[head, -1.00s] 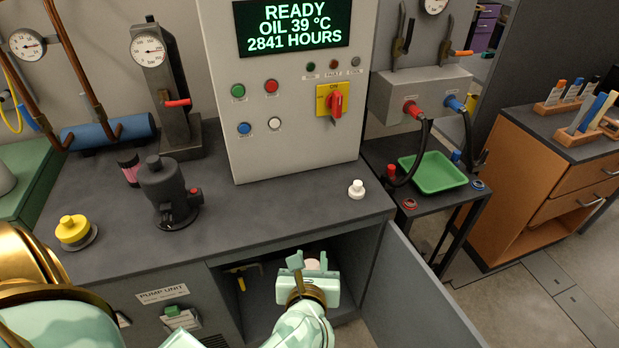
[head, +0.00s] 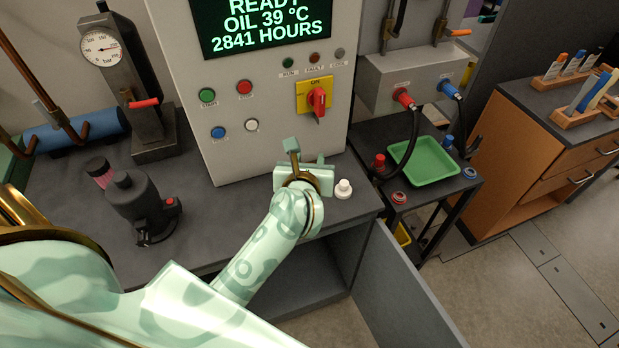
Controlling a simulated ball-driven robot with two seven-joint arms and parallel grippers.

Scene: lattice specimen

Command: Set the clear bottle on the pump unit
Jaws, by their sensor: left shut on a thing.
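The pump unit (head: 205,222) is a dark grey bench-like cabinet with a flat top. My left gripper (head: 304,176) is over the right part of that top, in front of the control panel. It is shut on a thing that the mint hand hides. I cannot make out a clear bottle anywhere, so the held thing cannot be identified by sight. Whether it touches the top is hidden too. A small white knob-shaped piece (head: 344,188) stands on the top just right of the hand. My right gripper is out of view.
The control panel (head: 270,150) rises behind the hand. A dark pump body (head: 140,205) and a gauge stand (head: 150,120) are on the left. Below, the cupboard door (head: 400,285) hangs open. A side table with a green tray (head: 425,160) is at the right.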

